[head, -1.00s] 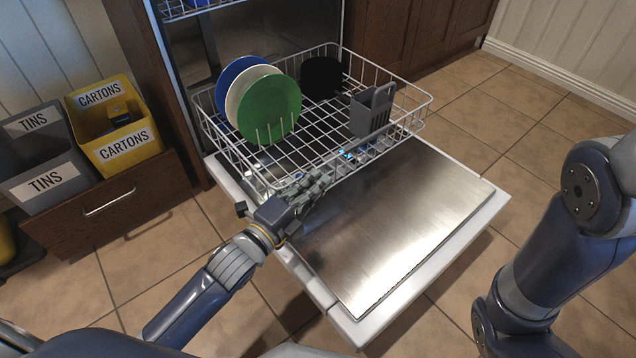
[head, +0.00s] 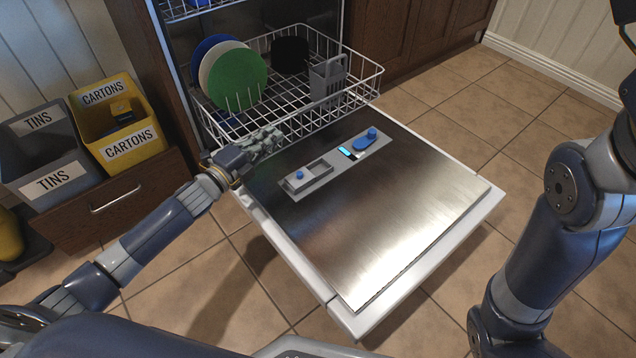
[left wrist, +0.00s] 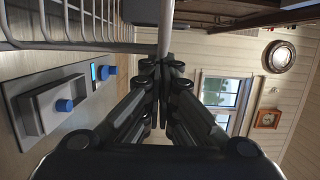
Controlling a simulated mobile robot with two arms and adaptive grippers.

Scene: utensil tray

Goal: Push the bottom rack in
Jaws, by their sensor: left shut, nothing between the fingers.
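The bottom rack (head: 318,115) is a white wire basket, partly slid into the dishwasher and partly out over the open door (head: 400,215). It holds blue, white and green plates, a black round item and a grey cutlery basket. My left gripper (head: 272,140) is shut and empty at the rack's front edge, near its left end. In the left wrist view the shut fingers (left wrist: 163,75) are at a rack bar, and rack wires (left wrist: 80,25) show at upper left. Contact looks likely, but I cannot be sure. My right gripper is out of view.
The upper rack (head: 185,8) shows at the top. A detergent panel (head: 335,165) with blue knobs is uncovered on the door. Grey TINS (head: 45,160) and yellow CARTONS (head: 120,125) bins sit in a drawer at left. The floor at right is clear.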

